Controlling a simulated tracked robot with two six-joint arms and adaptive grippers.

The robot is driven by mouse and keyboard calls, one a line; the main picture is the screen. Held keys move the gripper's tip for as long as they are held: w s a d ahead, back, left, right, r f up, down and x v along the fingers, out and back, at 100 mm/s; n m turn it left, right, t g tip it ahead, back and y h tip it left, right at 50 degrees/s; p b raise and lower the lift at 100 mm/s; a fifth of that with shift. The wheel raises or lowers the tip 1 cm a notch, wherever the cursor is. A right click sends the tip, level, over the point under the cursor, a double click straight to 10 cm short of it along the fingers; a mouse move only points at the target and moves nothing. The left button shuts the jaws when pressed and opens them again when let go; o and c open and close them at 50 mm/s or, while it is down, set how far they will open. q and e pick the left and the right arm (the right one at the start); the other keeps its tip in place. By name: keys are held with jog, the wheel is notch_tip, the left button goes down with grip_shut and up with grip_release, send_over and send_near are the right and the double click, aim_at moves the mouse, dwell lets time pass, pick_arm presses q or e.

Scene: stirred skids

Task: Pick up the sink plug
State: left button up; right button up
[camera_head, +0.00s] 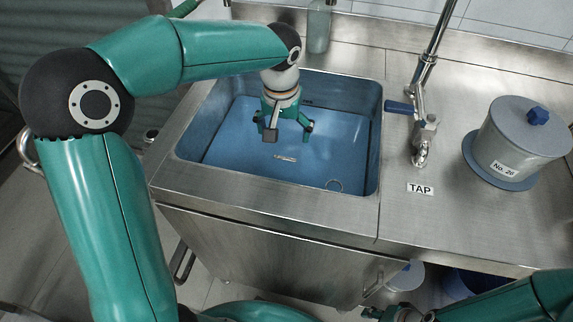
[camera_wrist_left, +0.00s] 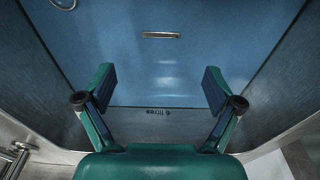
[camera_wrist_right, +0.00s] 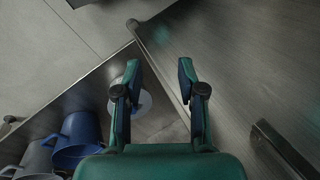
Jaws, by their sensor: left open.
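My left gripper (camera_head: 287,128) reaches down into the sink basin (camera_head: 215,130). It is open and empty, its fingers apart above the blue surface in the left wrist view (camera_wrist_left: 158,78). A short pale metal bar (camera_head: 285,157) lies just beyond the fingertips; it also shows in the left wrist view (camera_wrist_left: 161,35). A thin pale ring (camera_head: 334,185) lies nearer the basin's front right, and at the top left of the left wrist view (camera_wrist_left: 64,4). I cannot tell which belongs to the sink plug. My right gripper (camera_wrist_right: 160,68) is open and empty, low outside the counter.
A tap (camera_head: 422,125) with a blue lever stands right of the basin, beside a lidded pot (camera_head: 525,140). A bottle (camera_head: 319,28) stands behind. Basin walls surround my left gripper. Blue vessels (camera_wrist_right: 75,140) stand below the counter.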

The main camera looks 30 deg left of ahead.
aim_at(285, 158)
pick_arm(q)
jog(key=f, duration=0.7)
jog(key=shift+w+a+b, duration=0.25)
jog(key=shift+w+b, duration=0.05)
jog(key=shift+w+f, duration=0.2)
jog(key=shift+f, duration=1.15)
jog(key=shift+w+f, duration=0.15)
jog(key=shift+f, duration=1.15)
jog(key=c, duration=1.3)
